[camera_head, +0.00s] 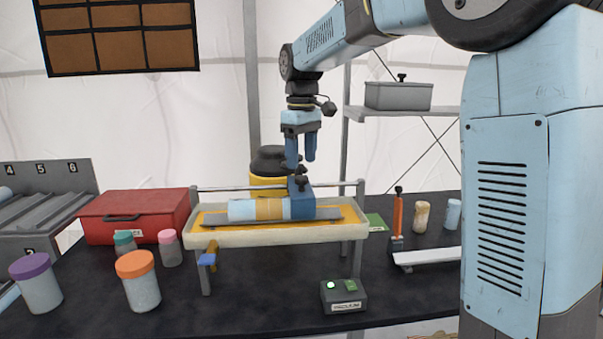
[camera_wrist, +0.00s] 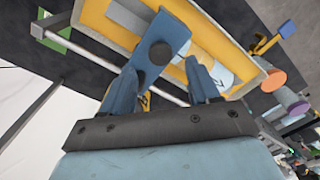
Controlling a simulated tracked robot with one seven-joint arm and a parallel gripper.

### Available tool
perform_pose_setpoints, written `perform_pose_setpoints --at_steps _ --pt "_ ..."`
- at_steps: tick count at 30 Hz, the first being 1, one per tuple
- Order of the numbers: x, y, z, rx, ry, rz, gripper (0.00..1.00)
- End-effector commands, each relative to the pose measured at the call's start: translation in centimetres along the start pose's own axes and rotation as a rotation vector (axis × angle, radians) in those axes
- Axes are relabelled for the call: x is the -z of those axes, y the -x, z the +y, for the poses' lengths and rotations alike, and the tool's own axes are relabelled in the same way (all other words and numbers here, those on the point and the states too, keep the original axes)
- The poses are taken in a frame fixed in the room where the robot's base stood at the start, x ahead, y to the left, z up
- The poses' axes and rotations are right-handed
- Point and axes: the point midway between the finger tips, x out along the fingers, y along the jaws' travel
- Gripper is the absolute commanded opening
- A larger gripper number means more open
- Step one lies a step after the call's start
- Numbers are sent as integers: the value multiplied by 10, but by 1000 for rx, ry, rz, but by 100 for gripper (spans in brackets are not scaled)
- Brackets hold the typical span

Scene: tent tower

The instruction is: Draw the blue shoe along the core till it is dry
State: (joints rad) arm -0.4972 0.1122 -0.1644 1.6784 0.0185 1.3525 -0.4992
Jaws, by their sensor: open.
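The blue shoe (camera_head: 302,202) sits at the right end of the core (camera_head: 243,210), with a dark knob on top. The core is a pale blue cylinder with a yellow-tan band, lying level in a cream tray (camera_head: 215,238) with a yellow inside. My gripper (camera_head: 301,165) is open and empty, pointing down just above the shoe's knob. In the wrist view my gripper (camera_wrist: 163,76) has its blue fingers spread on either side of the shoe (camera_wrist: 165,32) and its round knob. I cannot tell whether the fingers touch it. The shoe's far side is hidden.
A rail runs behind the tray. A vacuum box (camera_head: 343,296) with a lit button stands in front. Several lidded jars and a red case (camera_head: 134,215) stand left. An orange-handled tool (camera_head: 397,215) stands right. The table front is partly clear.

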Motion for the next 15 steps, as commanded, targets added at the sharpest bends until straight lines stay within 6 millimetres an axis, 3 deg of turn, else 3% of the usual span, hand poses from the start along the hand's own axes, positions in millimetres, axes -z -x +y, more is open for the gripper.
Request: perform_pose_setpoints --at_steps 6,15 --pt "0 -32 0 1 0 -2 61" --pt "0 -47 0 0 0 0 61"
